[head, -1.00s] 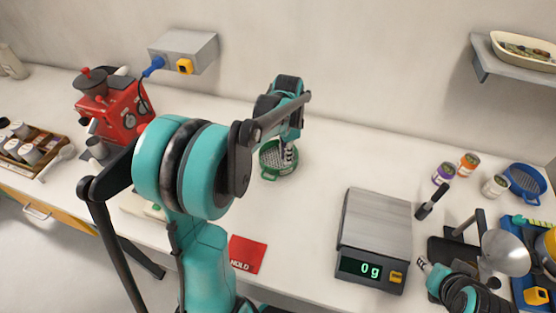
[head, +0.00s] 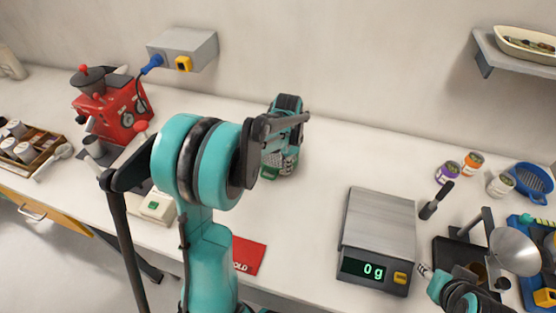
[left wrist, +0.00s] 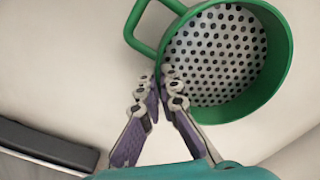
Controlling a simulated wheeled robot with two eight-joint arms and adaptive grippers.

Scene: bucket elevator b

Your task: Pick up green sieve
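The green sieve (head: 270,172) stands on the counter, mostly hidden behind my left gripper (head: 288,160) in the head view. The left wrist view shows the sieve (left wrist: 278,90) with its perforated metal bottom and a green loop handle at upper left. There my left gripper (left wrist: 160,88) has its fingertips close together at the sieve's rim beside the handle. One finger lies outside the wall and the other overlaps the rim. Whether they press on it I cannot tell. My right gripper (head: 426,272) is at the lower right, too small to judge.
A scale (head: 378,225) reading 0 g stands right of the sieve. A red grinder (head: 112,105) is at the left. Small jars (head: 472,163) and a blue sieve (head: 532,180) are at the right. The counter between sieve and scale is clear.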

